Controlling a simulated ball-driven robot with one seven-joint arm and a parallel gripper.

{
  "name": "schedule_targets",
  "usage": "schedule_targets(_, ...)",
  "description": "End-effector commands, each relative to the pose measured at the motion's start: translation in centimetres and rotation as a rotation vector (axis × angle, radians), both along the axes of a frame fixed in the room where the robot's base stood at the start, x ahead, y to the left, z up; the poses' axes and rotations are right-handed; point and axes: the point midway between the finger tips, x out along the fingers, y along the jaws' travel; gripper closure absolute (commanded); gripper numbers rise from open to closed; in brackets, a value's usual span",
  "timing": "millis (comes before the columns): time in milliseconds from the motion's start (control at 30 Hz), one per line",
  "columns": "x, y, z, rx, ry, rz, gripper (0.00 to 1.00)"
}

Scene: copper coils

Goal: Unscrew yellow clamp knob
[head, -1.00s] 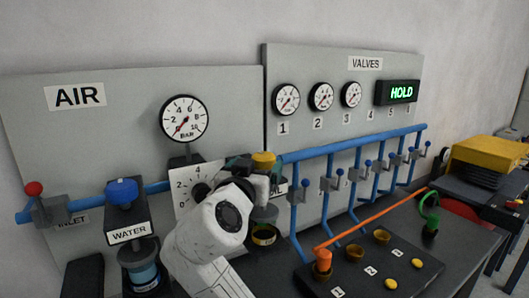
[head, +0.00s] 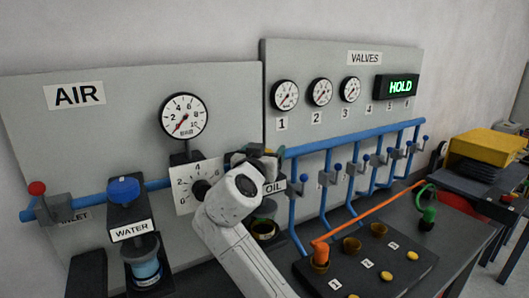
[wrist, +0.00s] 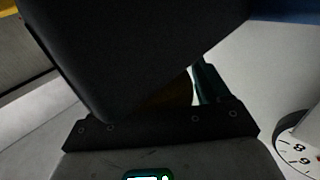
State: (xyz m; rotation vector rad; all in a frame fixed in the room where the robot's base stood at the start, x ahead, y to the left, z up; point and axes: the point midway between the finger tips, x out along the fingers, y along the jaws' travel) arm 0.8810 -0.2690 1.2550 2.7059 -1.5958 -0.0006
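The yellow clamp knob is mostly hidden in the head view behind my gripper (head: 258,158), at the top of the unit with the OIL label (head: 274,187). My gripper's dark parts are at the knob's place; contact cannot be told. In the wrist view a large dark part of my gripper fills the middle. A dim yellow-brown patch (wrist: 172,97) shows behind it, perhaps the knob, beside a teal strip (wrist: 208,85). The fingertips are hidden, so I cannot tell whether they are open or shut.
A blue pipe (head: 345,142) with several valve levers runs to the right. The WATER unit (head: 130,232) with a blue knob (head: 123,188) and a small dial (head: 186,183) stand left of my arm. An orange rod (head: 375,211) slants over the dark bench.

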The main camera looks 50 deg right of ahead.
Motion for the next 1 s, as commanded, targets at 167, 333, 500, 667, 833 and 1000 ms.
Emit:
schedule_targets(167,0.00,0.02,-0.01,0.000,0.000,0.000,0.42)
schedule_targets(333,-0.01,0.03,-0.01,0.000,0.000,0.000,0.59)
schedule_targets(500,-0.01,0.03,-0.02,0.001,0.000,0.002,0.65)
schedule_targets(667,0.03,0.05,-0.05,0.000,0.001,0.028,0.65)
schedule_targets(833,0.09,0.15,-0.01,0.002,-0.001,0.102,0.65)
schedule_targets(1000,0.24,0.33,0.13,0.003,-0.003,0.229,0.65)
